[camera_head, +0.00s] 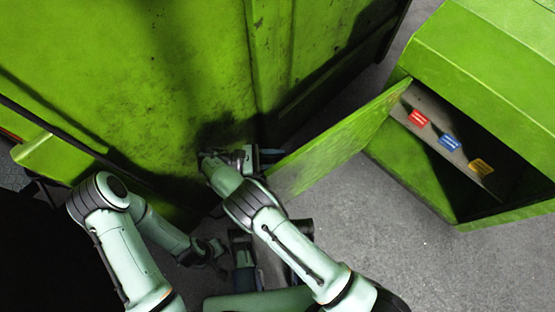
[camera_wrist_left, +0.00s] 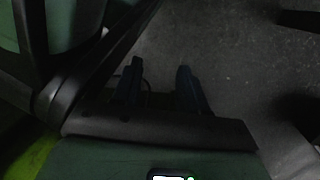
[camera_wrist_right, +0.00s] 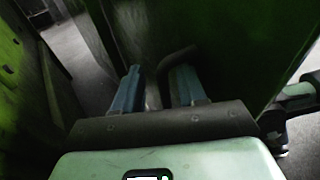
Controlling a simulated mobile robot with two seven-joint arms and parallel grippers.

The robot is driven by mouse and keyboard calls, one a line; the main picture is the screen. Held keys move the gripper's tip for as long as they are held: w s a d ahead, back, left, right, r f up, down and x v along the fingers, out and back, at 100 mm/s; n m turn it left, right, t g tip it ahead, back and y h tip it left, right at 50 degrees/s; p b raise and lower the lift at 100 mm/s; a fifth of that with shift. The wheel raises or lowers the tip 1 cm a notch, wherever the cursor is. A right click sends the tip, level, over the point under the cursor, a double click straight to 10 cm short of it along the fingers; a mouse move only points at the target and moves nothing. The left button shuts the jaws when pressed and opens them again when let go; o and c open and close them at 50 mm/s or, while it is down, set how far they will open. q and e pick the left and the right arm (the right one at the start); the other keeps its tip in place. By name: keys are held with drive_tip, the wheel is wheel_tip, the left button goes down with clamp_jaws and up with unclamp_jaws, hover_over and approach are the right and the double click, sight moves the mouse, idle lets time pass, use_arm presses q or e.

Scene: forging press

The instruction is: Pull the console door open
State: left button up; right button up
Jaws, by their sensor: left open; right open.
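The green console (camera_head: 480,60) stands at the right in the head view. Its door (camera_head: 335,145) is swung wide open to the left, and the inside shows. My right gripper (camera_head: 266,156) is open by the door's free edge. In the right wrist view, a dark bent handle (camera_wrist_right: 176,60) shows at the open right fingers (camera_wrist_right: 155,90), against a dark green panel. I cannot tell whether they touch it. My left gripper (camera_head: 215,254) is open, low and away from the door. The left wrist view shows its empty fingers (camera_wrist_left: 160,90) above grey floor.
Red (camera_head: 418,118), blue (camera_head: 449,142) and orange (camera_head: 481,166) labels sit on a grey panel inside the console. The large green press (camera_head: 150,80) fills the left and comes close to my right gripper and the door's free end. Grey floor (camera_head: 420,260) is clear at lower right.

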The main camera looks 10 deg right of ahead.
use_arm(q)
drive_tip(key=w+d+r+t+p, duration=0.1)
drive_tip(key=w+r+t+p, duration=0.1)
drive_tip(key=w+r, duration=0.4)
drive_tip(key=shift+w+r+t+p, duration=0.15)
drive_tip(key=shift+w+t+p, duration=0.25)
drive_tip(key=shift+w+p, duration=0.25)
use_arm(e)
wheel_tip(320, 180, up, 18)
drive_tip(key=m+g+h, duration=0.1)
drive_tip(key=shift+d, duration=0.2)
drive_tip(key=shift+s, duration=0.1)
use_arm(q)
drive_tip(key=shift+s, duration=0.1)
